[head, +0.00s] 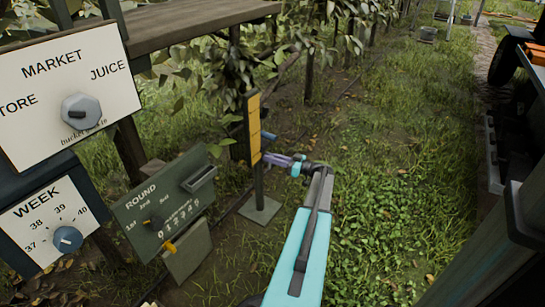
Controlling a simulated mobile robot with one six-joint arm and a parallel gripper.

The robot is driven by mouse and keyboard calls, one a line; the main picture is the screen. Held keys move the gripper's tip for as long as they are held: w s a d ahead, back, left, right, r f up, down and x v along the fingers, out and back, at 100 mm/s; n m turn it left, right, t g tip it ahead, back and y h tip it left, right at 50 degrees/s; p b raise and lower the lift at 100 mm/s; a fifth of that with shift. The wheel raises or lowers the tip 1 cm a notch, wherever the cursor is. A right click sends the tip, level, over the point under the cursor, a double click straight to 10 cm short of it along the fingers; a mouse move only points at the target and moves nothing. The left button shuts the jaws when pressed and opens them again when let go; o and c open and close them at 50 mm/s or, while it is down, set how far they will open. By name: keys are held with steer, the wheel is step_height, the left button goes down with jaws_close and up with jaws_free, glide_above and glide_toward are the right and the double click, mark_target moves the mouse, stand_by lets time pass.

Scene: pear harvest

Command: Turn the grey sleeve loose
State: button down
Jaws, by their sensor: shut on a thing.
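A narrow yellow board (254,128) stands upright on a thin grey post with a square foot plate (260,209). A small blue part (268,135) sticks out from the board's right side. My teal arm reaches up from the bottom, and my gripper (272,158) points left at the board's lower edge. My gripper is shut, seemingly on the grey sleeve at the post. The sleeve itself cannot be made out, as the gripper and board hide it. The fingertips are too small to see clearly.
At the left stand a MARKET sign with a grey knob (81,111), a WEEK dial (67,239) and a green ROUND panel (165,203). Grass to the right is open; a dark vehicle (520,70) stands at the right edge.

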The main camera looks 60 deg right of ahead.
steer(key=m, duration=0.3)
steer(key=m+p, duration=0.1)
steer(key=shift+d+f+m+t, duration=0.3)
steer(key=shift+d+f+m, duration=0.05)
steer(key=shift+f+m, duration=0.05)
steer(key=m, duration=0.1)
steer(key=m+p, duration=0.1)
steer(key=m, duration=0.2)
steer(key=shift+d+f+t+h+p, duration=0.15)
steer(key=shift+f+t+h+p, duration=0.15)
steer(key=shift+h, duration=0.1)
steer(key=shift+d+f+m+t+h+p, duration=0.1)
steer(key=shift+f+m+h+p, duration=0.25)
steer(key=shift+m, duration=1.1)
steer(key=shift+f+m+t+h+p, duration=0.1)
steer(key=shift+m+h+p, duration=0.5)
steer(key=shift+m, duration=0.9)
steer(key=shift+d+f+m+t+h+p, duration=0.1)
steer(key=shift+f+m+h+p, duration=0.35)
steer(key=shift+m, duration=1)
steer(key=shift+r, duration=0.2)
steer(key=shift+w, duration=0.1)
steer(key=c, duration=1.9)
jaws_free()
steer(key=shift+d+r, duration=0.1)
steer(key=shift+d, duration=0.05)
